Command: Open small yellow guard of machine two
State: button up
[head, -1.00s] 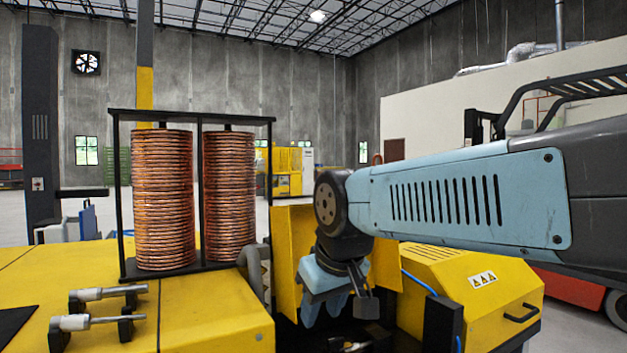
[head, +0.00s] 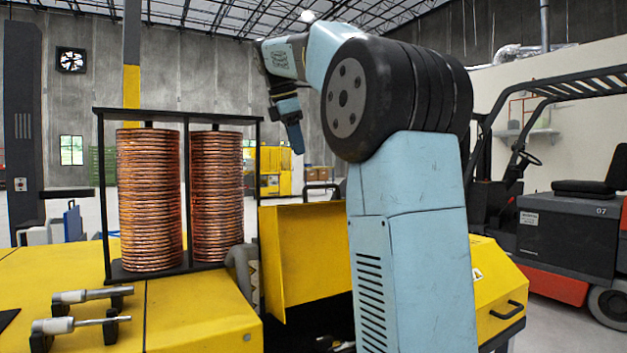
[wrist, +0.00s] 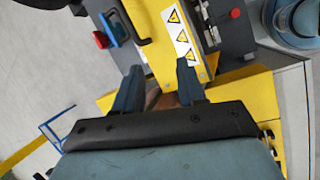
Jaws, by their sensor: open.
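My gripper (head: 295,138) hangs high beside the copper coils in the head view, with its fingers pointing down. In the wrist view its two fingers (wrist: 158,85) are spread, with nothing held between them. Ahead of them is a narrow yellow guard part (wrist: 160,40) with a white strip of warning triangles. I cannot tell how far the fingertips are from it or whether they touch it. In the head view a yellow sloped cover (head: 497,310) with a black handle stands partly behind my arm. I cannot tell which guard belongs to machine two.
Two copper coil stacks (head: 149,200) stand in a black frame on the yellow machine top (head: 190,310). An upright yellow panel (head: 300,250) is beside my arm. A forklift (head: 570,225) stands at right. The wrist view shows a red knob (wrist: 235,13) and a blue frame (wrist: 60,130).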

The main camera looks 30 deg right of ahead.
jog(key=w+d+r+n+g, duration=0.1)
jog(key=w+d+r+n, duration=0.25)
jog(key=w, duration=0.25)
jog(key=shift+h, duration=0.3)
jog(key=x, duration=1.4)
jog(key=shift+s+d+f, duration=0.2)
jog(key=shift+s+d, duration=0.05)
jog(key=shift+s, duration=0.05)
grip_shut()
